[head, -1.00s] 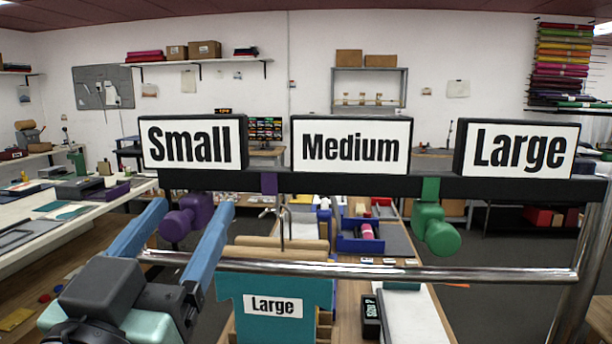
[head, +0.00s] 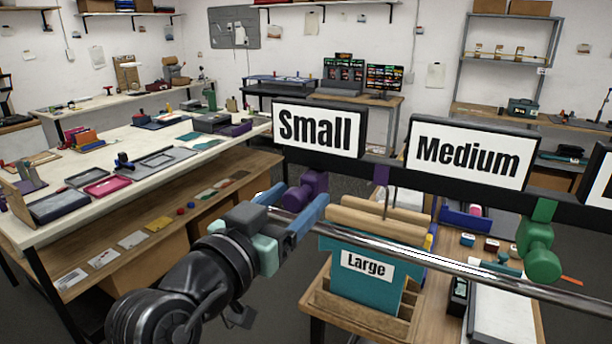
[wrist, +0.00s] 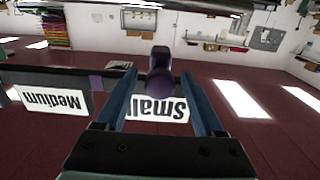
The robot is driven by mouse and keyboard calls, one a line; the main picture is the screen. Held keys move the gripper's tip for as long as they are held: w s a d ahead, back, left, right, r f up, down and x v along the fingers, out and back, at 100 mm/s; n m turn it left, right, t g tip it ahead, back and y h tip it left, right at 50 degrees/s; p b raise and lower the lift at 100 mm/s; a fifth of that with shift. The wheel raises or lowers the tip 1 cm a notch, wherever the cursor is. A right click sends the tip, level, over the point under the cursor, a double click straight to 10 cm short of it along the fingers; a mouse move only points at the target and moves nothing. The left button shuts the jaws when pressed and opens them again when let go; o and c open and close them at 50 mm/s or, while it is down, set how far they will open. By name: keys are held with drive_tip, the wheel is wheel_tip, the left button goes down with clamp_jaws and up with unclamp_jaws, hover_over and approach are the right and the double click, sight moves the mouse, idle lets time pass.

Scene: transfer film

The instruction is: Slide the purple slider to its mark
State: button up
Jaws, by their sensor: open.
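The purple slider (head: 306,192) is a rounded knob hanging from the black rail below the "Small" sign. A purple mark (head: 382,174) is on the rail to its right, between the "Small" and "Medium" signs. In the wrist view the purple slider (wrist: 161,80) sits between the fingertips, and the purple mark (wrist: 96,83) is to the left. My gripper (head: 303,196) is open, its blue fingers on either side of the knob, with gaps at both sides in the wrist view (wrist: 159,78). Contact cannot be told in the head view.
A green slider (head: 540,250) hangs further right under a green mark (head: 545,210). A long cluttered table (head: 100,150) stands left.

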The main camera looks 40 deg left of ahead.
sight(305, 186)
drive_tip(key=shift+p+x, duration=0.45)
drive_tip(key=shift+x, duration=1.15)
clamp_jaws()
